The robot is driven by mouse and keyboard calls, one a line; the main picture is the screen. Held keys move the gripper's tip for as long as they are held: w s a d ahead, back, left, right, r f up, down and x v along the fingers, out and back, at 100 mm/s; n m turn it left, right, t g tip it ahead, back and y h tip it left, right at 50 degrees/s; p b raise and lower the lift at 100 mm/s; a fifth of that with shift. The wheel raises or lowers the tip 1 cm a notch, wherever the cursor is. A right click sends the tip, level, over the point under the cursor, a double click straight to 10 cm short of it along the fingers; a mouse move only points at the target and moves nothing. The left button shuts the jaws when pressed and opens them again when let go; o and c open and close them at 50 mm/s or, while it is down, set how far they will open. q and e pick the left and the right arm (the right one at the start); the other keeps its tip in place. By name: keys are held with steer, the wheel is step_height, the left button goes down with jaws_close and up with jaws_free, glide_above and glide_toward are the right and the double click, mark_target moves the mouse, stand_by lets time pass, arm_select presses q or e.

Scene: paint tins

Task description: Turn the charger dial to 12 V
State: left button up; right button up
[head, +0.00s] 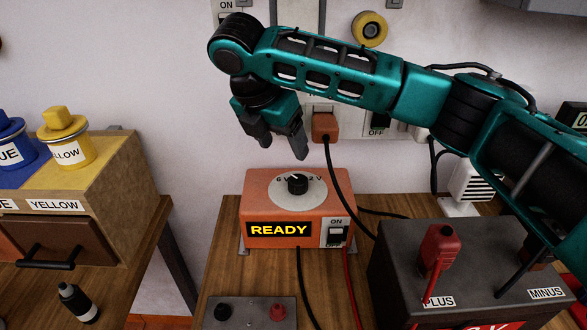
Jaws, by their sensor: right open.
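The orange charger (258,208) stands on the wooden bench, with a lit READY display on its front. Its black dial (298,184) sits on a round pale plate on top, between a 6 V mark on the left and a mark on the right that is partly hidden by the knob. The dial's white pointer line appears to lean to the upper left, toward the 6 V side. My right gripper (282,150) is open and empty, pointing down above the charger's back edge, apart from the dial. My left gripper is not in view.
A dark battery (400,268) with red PLUS clamp (438,249) stands at the right. Cables run beside the charger to an orange plug (325,126) on the wall. A terminal plate (250,314) lies in front. A wooden cabinet (112,190) with paint tins (66,150) is at the left.

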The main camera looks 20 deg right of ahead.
mark_target(298, 178)
steer(key=x, duration=1.1)
steer(key=shift+f, duration=0.2)
steer(key=c, duration=1.1)
